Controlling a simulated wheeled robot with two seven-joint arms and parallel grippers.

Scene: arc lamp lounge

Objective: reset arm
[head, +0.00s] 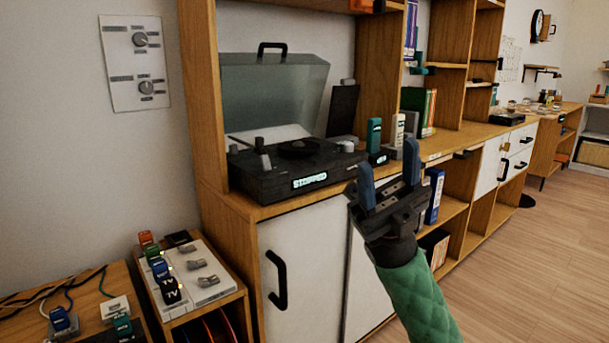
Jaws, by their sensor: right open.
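My right gripper (389,186) is open and empty, with its two blue fingers pointing up and apart. It shows in front of the wooden cabinet's white doors, to the right of the record player. My right forearm, in a green quilted sleeve, comes up from the bottom edge. My left gripper is not in the head view.
A black record player (290,181) with a raised clear lid and a lit display stands on the wooden cabinet. At lower left, a white switch panel (205,265) holds coloured plugs. A knob plate (136,62) hangs on the wall. Open floor (540,265) lies at right.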

